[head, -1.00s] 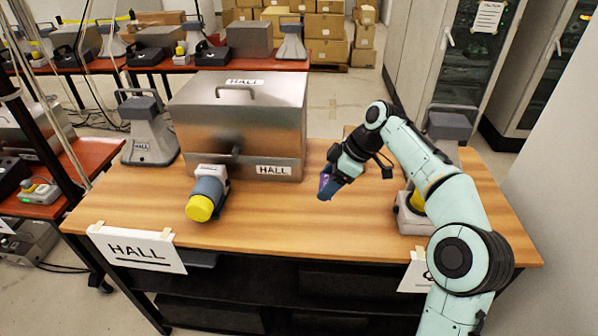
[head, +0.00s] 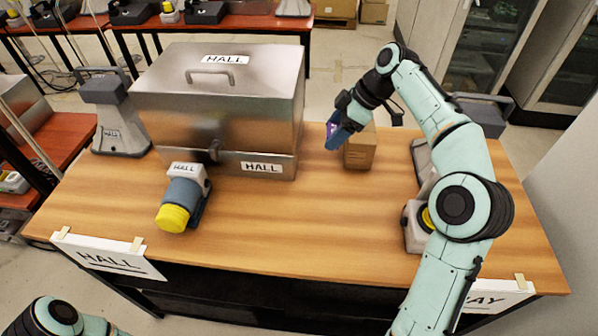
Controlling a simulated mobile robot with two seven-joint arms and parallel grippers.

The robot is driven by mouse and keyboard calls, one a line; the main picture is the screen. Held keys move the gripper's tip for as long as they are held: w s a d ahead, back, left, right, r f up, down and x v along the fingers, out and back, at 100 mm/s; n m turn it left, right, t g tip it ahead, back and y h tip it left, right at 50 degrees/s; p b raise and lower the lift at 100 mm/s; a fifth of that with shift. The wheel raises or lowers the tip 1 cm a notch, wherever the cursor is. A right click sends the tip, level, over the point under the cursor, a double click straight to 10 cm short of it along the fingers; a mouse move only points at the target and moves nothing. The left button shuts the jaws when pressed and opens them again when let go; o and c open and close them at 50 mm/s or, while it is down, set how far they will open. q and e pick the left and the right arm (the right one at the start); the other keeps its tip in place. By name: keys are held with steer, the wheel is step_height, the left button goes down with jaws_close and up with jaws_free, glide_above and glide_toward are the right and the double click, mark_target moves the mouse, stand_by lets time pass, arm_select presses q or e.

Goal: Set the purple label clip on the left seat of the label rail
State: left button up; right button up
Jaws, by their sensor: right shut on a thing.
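My right gripper (head: 336,138) is shut on the purple label clip (head: 331,129), of which only a small purple patch shows between the blue-grey fingers. It holds the clip above the back of the wooden table (head: 290,225), right of the metal HALL box and beside a small cardboard box. I cannot make out the label rail or its left seat in this view. Part of my left arm shows at the bottom left corner, but its gripper is out of view.
The large metal HALL box (head: 220,100) stands at back left. A yellow-capped device (head: 182,200) lies before it. The cardboard box (head: 360,150) is close to my right gripper. A grey device (head: 415,225) stands partly behind my right arm. The table's front middle is clear.

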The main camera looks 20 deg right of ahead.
step_height(320, 180, down, 20)
steer(key=shift+s+a+r, duration=0.1)
steer(key=shift+s+r, duration=0.05)
steer(key=shift+r, duration=0.05)
arm_select(q)
steer(key=shift+s+f, duration=0.15)
steer(key=shift+s, duration=0.15)
arm_select(e)
steer(key=o, duration=0.7)
steer(key=shift+f, duration=0.15)
steer(key=o, duration=0.3)
arm_select(q)
steer(key=shift+s+f, duration=0.1)
steer(key=shift+s, duration=0.05)
